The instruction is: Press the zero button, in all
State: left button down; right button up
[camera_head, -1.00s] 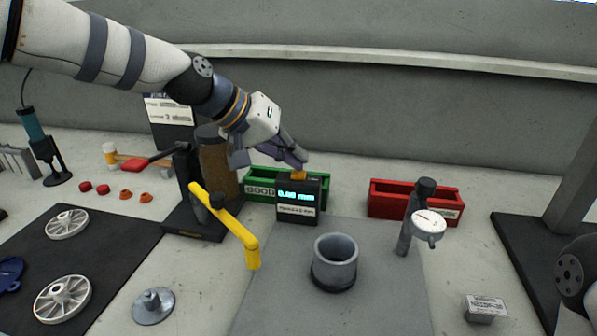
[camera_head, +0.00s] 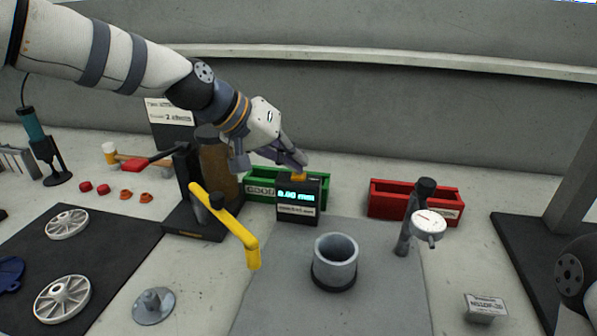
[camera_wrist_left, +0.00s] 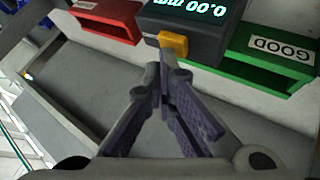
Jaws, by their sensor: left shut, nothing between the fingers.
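The readout box (camera_head: 298,212) is dark with a lit cyan display reading 0.00 mm and a white label on its front. An orange-yellow button (camera_head: 299,177) sits on its top edge; it also shows in the left wrist view (camera_wrist_left: 174,44). My left gripper (camera_head: 302,163) is shut and empty, pointing down at the button from the left. In the wrist view its fingertips (camera_wrist_left: 165,57) meet the button's edge and appear to touch it. My right gripper is not in view.
A green GOOD bin (camera_head: 258,188) stands behind the box, and a red bin (camera_head: 385,198) to its right.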

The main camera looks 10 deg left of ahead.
pick_arm(q)
jog(key=shift+r+p, duration=0.3)
jog(key=shift+r, duration=0.55)
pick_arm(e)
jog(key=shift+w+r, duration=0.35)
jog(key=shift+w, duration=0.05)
pick_arm(q)
notch_tip(320, 180, up, 3)
jog(key=shift+f+p, duration=0.1)
jog(key=shift+p, duration=0.2)
jog(key=shift+r, duration=1.1)
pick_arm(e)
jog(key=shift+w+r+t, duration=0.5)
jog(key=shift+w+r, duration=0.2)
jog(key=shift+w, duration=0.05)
